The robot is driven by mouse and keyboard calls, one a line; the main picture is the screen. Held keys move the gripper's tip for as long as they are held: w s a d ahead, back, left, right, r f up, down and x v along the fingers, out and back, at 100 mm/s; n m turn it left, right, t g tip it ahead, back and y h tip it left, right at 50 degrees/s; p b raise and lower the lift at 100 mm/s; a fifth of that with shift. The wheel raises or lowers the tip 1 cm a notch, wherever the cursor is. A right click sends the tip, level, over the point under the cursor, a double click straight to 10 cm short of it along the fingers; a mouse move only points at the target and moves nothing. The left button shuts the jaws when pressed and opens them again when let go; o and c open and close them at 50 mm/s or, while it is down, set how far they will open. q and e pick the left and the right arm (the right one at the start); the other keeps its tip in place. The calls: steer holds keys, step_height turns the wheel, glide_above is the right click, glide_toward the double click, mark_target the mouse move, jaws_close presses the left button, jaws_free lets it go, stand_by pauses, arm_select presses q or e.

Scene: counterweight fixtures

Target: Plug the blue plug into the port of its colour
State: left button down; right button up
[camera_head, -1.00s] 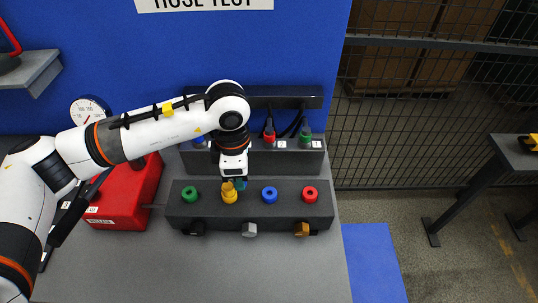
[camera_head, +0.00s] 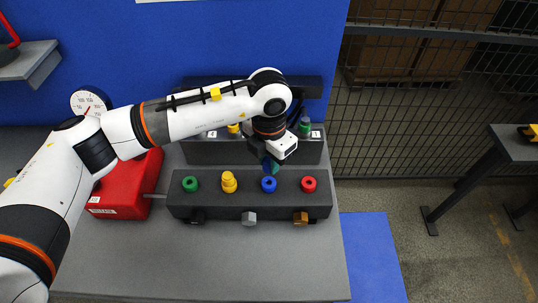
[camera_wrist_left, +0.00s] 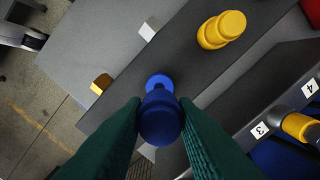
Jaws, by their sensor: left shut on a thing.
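My left gripper (camera_head: 270,167) is shut on the blue plug (camera_wrist_left: 160,118), which stands between its green fingers in the wrist view. In the head view the gripper is just behind and above the blue port (camera_head: 268,184). The blue port also shows in the wrist view (camera_wrist_left: 160,82), partly covered by the plug. In the head view the port's ring shows whole, with the gripper apart from it. The gap between plug tip and port is hard to judge. My right gripper is not in view.
The dark port block (camera_head: 210,207) also bears a green port (camera_head: 190,184), a yellow stepped piece (camera_head: 229,182) and a red port (camera_head: 308,184). Behind it stands a rack (camera_head: 205,152) with a green plug (camera_head: 305,125). A red box (camera_head: 130,195) is at left.

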mark_target(269, 171)
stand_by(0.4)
arm_select(q)
steer(key=shift+b, duration=0.35)
stand_by(0.4)
steer(key=shift+f+b, duration=1.5)
steer(key=shift+b, duration=0.45)
steer(key=shift+f, duration=0.15)
steer(key=shift+f+b, duration=0.65)
steer(key=shift+b, duration=0.25)
